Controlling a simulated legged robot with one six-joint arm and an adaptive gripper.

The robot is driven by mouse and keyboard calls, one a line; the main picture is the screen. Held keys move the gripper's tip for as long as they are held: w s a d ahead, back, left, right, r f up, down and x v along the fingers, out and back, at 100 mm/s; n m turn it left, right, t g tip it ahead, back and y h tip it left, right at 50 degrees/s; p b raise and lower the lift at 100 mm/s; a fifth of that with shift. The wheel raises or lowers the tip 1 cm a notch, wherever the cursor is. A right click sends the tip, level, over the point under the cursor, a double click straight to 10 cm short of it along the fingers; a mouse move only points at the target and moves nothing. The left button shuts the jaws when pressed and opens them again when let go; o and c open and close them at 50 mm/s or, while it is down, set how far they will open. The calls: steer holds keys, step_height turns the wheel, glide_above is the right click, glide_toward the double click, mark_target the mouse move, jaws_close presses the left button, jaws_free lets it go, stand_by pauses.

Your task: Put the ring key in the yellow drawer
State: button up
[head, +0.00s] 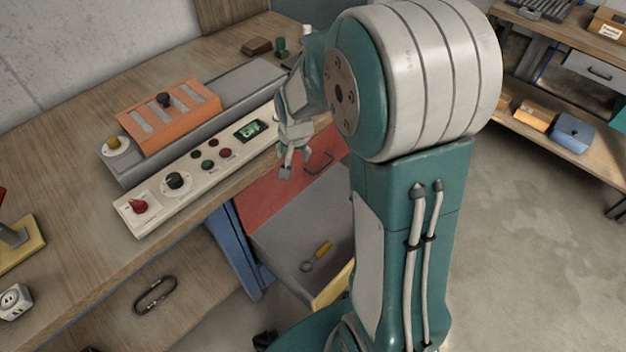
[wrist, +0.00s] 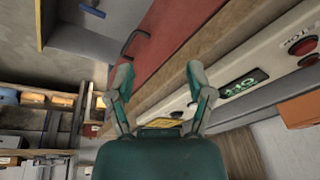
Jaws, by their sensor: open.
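The ring key (head: 318,255), with a yellow handle and a metal ring end, lies flat on the grey floor of the pulled-out yellow drawer (head: 333,284). Only a strip of that drawer's yellow front shows beside my arm. My gripper (head: 295,160) is open and empty, above and apart from the key, by the bench edge and the red drawer (head: 268,197). In the wrist view the spread fingers (wrist: 160,70) have nothing between them. The red drawer also shows there (wrist: 165,38). The key cannot be clearly made out in the wrist view.
A white control panel (head: 190,178) with knobs and buttons runs along the bench edge near my gripper. An orange block (head: 180,112) sits behind it. A black carabiner-like loop (head: 154,295) lies on a lower wooden surface. Shelves with boxes (head: 572,132) stand at the right.

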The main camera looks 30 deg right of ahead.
steer(key=s+a+r+n+t, duration=0.1)
steer(key=s+a+r+n, duration=0.1)
steer(key=s+r, duration=0.6)
steer(key=s+a+r+n+t, duration=0.1)
steer(key=s+a+r+n, duration=0.2)
steer(key=s+r, duration=0.6)
steer(key=s+n, duration=0.1)
steer(key=s, duration=0.3)
steer(key=shift+s+a+n+t, duration=0.15)
steer(key=shift+a+n+t, duration=0.05)
steer(key=shift+n+t, duration=0.1)
steer(key=shift+d, duration=0.1)
